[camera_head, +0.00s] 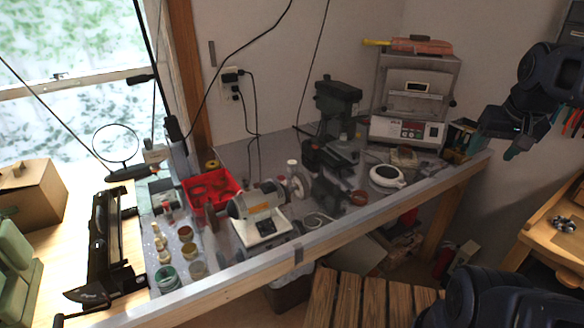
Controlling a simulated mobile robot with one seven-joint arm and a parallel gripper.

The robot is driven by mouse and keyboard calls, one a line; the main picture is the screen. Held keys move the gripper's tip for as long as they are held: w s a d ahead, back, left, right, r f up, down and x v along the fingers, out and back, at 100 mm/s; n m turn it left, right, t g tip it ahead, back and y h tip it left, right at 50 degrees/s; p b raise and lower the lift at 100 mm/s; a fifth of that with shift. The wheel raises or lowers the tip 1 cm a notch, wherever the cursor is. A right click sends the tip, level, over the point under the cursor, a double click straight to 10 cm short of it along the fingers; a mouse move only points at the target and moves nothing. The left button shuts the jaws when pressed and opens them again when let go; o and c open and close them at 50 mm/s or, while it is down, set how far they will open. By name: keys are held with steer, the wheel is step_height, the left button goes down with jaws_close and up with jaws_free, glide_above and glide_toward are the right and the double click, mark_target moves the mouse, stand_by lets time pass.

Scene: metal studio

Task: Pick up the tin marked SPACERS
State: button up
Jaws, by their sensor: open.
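Several small round tins and jars stand at the front left of the metal-topped bench (270,240). They include a green-rimmed tin (167,278), a pale tin (198,270), a tan-topped tin (189,250) and a brownish tin (186,233). No lettering is readable, so I cannot tell which is marked SPACERS. My gripper (498,146) is open at the right, near the bench's right end, far from these tins. I see nothing held in it.
A red bin (211,189), a bench grinder (256,208) and a drill press (336,112) stand right of the tins. A black long tool (105,245) lies left of them. A magnifier (116,146) stands behind. A slatted wooden surface (350,300) is in front of the bench.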

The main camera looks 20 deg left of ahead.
steer(key=w+a+r+n+g, duration=0.1)
steer(key=w+a+r+n, duration=0.1)
steer(key=w+a+r, duration=0.3)
steer(key=w+a+r+n, duration=0.2)
steer(key=w+r, duration=0.1)
steer(key=w, duration=0.3)
steer(key=n+g, duration=0.4)
steer(key=n, duration=0.7)
glide_above(292, 162)
step_height(292, 162, down, 7)
step_height(292, 162, down, 27)
steer(key=shift+w+r, duration=0.1)
steer(key=shift+w, duration=0.05)
steer(key=shift+s+f, duration=0.2)
steer(key=shift+f, duration=2.95)
steer(key=c, duration=1)
steer(key=shift+r, duration=0.15)
steer(key=shift+c, duration=0.2)
